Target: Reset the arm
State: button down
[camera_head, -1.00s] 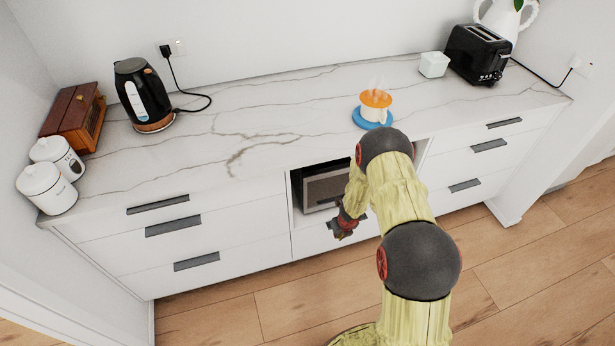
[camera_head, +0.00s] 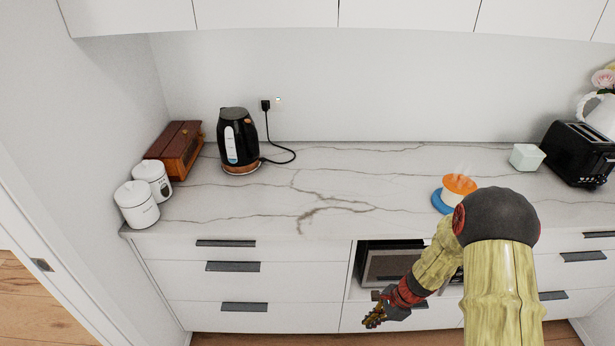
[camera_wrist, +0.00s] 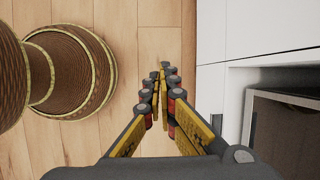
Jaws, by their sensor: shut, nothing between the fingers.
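My gripper (camera_head: 374,319) is at the lower middle of the head view, in front of the white lower cabinets and below the counter's front edge. In the wrist view my gripper (camera_wrist: 163,72) points down at the wooden floor, its fingers closed together with nothing between them. My arm bends down from the right of the head view and hides part of the cabinet front.
A microwave (camera_head: 393,264) sits in an open niche behind my arm; the niche edge is close in the wrist view. The counter (camera_head: 270,205) holds a steaming orange-and-white cup (camera_head: 459,187) on a blue saucer (camera_head: 438,203), a kettle (camera_head: 238,140), canisters (camera_head: 137,205) and a toaster (camera_head: 580,152).

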jog(key=s+r+n+t+h, duration=0.1)
jog(key=s+r+n, duration=0.4)
jog(key=r, duration=0.9)
jog(key=s+a+r+n+t+h, duration=0.1)
jog(key=s+r+n, duration=0.5)
jog(key=r, duration=0.8)
jog(key=s+r+n+t+h, duration=0.2)
jog(key=s+r+n, duration=0.4)
jog(key=r, duration=0.9)
jog(key=s+t, duration=0.1)
jog(key=s, duration=0.2)
jog(key=shift+s+a, duration=0.25)
jog(key=shift+s, duration=0.1)
